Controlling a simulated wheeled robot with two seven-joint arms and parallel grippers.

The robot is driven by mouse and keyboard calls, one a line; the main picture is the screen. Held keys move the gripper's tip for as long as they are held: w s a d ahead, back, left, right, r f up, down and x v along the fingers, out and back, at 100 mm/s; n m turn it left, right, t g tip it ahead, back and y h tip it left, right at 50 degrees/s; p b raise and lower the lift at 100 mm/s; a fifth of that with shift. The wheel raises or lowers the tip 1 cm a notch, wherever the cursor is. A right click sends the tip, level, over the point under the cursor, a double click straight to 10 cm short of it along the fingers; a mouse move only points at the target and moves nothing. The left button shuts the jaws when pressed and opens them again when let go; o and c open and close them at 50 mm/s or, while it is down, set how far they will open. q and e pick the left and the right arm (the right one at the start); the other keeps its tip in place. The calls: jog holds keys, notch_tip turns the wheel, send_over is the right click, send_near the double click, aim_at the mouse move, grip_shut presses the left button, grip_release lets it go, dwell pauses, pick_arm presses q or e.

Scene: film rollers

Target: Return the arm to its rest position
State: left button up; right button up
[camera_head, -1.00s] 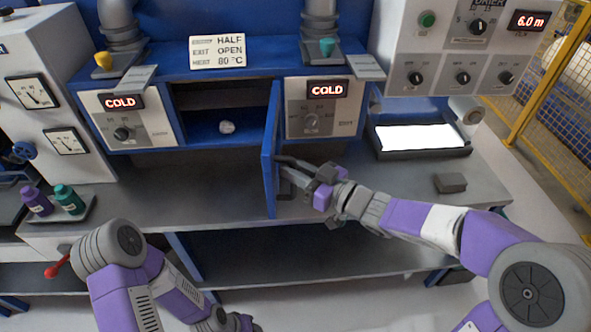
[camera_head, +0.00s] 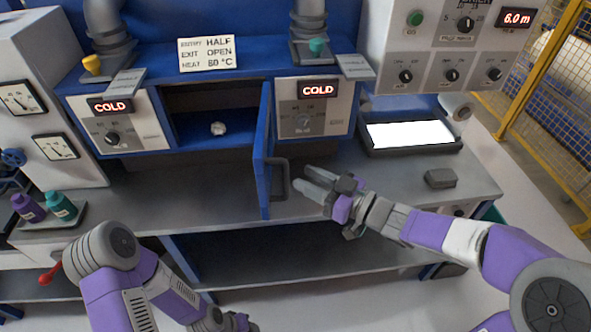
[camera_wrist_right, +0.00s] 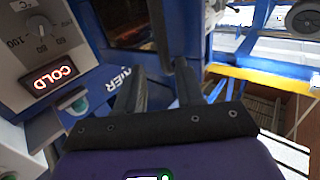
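My right gripper (camera_head: 312,184) is just right of the blue cabinet door's (camera_head: 262,160) dark handle (camera_head: 278,178), with a small gap between them. The door stands open, swung out toward me. In the right wrist view the two fingers (camera_wrist_right: 158,92) are spread apart with nothing between them, and the dark handle (camera_wrist_right: 160,35) shows beyond them. My right arm reaches in from the lower right. My left arm is low at the left, and its gripper (camera_head: 238,322) is partly cut off by the bottom edge, too small to read.
A crumpled white ball (camera_head: 218,128) lies in the open compartment. The bench between door and block is mostly clear.

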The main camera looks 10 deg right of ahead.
jog(key=shift+v, duration=0.8)
notch_tip(320, 180, down, 25)
jog(key=w+m+g+h, duration=0.3)
jog(key=m+h, duration=0.4)
jog(key=m, duration=0.1)
jog(key=s+a+f+m+g+h, duration=0.2)
jog(key=s+f+g, duration=0.6)
jog(key=s+f, duration=1.1)
jog(key=shift+a+f+m+g, duration=0.3)
jog(key=shift+m+g, duration=0.1)
jog(key=shift+m, duration=0.6)
